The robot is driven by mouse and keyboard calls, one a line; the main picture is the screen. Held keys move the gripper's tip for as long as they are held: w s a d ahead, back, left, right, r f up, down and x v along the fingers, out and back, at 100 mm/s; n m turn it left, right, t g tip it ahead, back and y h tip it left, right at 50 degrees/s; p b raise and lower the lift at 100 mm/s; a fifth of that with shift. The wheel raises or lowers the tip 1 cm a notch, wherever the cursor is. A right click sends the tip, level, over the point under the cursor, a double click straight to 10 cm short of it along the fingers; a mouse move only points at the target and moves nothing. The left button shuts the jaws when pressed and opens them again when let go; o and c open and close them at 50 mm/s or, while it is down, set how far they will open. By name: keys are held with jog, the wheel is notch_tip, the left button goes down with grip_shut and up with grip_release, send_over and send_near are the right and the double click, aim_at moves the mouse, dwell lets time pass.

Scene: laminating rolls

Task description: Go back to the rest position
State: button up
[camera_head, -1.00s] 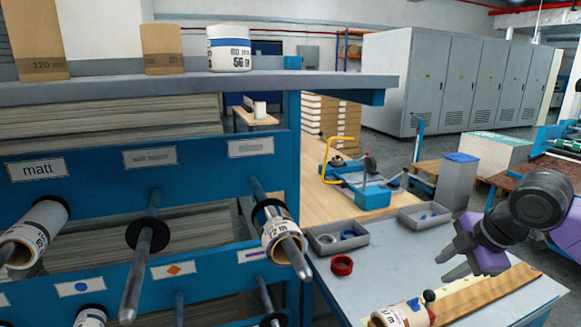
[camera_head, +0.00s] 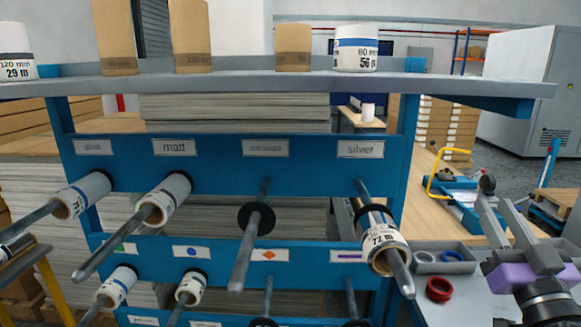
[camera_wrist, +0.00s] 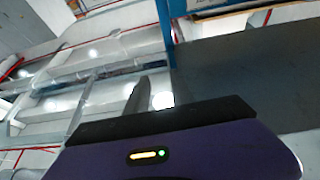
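My gripper (camera_head: 503,207), with a purple body, is at the right edge of the head view, its fingers pointing up. The two fingers stand apart with nothing visible between them. In the wrist view the fingers (camera_wrist: 108,105) also show a gap. The gripper appears in front of the grey side table, to the right of the blue roll rack (camera_head: 215,150), with no roll in it.
Laminating rolls hang on rack pegs, one marked 72 m (camera_head: 383,243) on the silver peg nearest my gripper. The pegs stick out toward me. The side table holds a red ring (camera_head: 438,289) and a grey tray (camera_head: 462,266). Boxes and a white roll (camera_head: 356,50) stand on the top shelf.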

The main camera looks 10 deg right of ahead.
jog(key=s+a+f+n+g+y, duration=0.1)
jog(key=s+a+f+g+y, duration=0.1)
jog(key=s+a+f, duration=0.5)
jog(key=s+a+f+n+g+y, duration=0.1)
jog(key=s+a+f+g+y, duration=0.1)
jog(key=s+a+f, duration=0.6)
jog(key=s+a+f+n+g+y, duration=0.1)
jog(key=s+a+f+g+y, duration=0.1)
jog(key=s+a+f, duration=0.5)
jog(key=s+f+g, duration=0.1)
jog(key=s+f, duration=0.5)
jog(key=s, duration=0.5)
jog(key=shift+s+a+f, duration=0.15)
jog(key=shift+s+a, duration=0.05)
jog(key=shift+a, duration=0.15)
